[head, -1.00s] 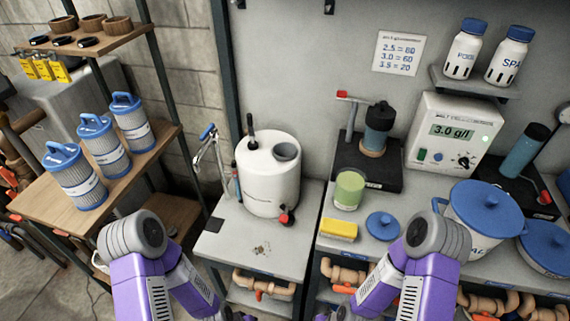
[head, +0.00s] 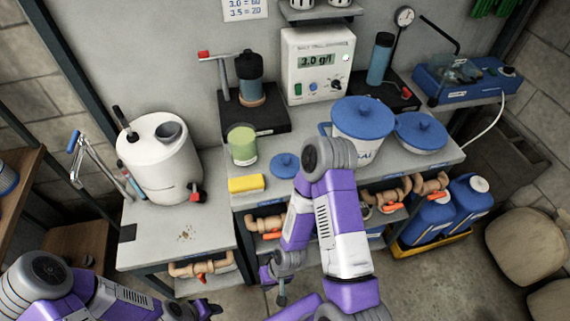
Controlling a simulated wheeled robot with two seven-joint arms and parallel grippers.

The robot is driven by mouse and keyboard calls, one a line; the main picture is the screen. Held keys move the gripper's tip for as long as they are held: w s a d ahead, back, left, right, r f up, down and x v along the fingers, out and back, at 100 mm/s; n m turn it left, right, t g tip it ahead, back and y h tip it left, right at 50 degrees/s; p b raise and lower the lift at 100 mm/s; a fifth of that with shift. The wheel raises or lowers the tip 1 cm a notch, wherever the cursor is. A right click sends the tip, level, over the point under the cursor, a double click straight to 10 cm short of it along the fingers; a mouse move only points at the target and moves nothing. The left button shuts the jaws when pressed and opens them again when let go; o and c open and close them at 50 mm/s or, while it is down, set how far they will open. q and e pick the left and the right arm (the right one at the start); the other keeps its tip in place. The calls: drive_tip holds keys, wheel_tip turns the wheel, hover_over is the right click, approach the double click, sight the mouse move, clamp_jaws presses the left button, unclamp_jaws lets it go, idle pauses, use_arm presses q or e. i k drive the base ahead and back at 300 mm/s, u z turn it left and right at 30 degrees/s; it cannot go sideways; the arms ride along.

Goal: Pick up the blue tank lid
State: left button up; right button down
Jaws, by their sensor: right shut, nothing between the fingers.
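A small round blue lid (head: 286,166) with a knob lies flat on the grey bench, just right of a yellow sponge (head: 246,184). A white tank (head: 160,165) with a round grey opening in its top stands on the lower stand at the left. My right gripper (head: 281,296) hangs in front of the bench, below its top and well short of the small lid; it is shut and empty. My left gripper (head: 203,312) is partly in view at the bottom edge, low in front of the stand; its jaws are too small and dark to tell.
A white bucket (head: 360,146) with a big blue lid and another large blue lid (head: 421,131) stand right of the small lid. A green jar (head: 242,144) stands behind the sponge. Pipes with red valves (head: 265,224) run below the bench edge. Blue canisters (head: 468,200) stand at the right.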

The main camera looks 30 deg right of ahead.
sight(284, 166)
drive_tip(key=u, duration=1.25)
drive_tip(key=k, duration=0.95)
drive_tip(key=z, duration=1.25)
drive_tip(key=i, duration=0.45)
drive_tip(key=u, duration=0.05)
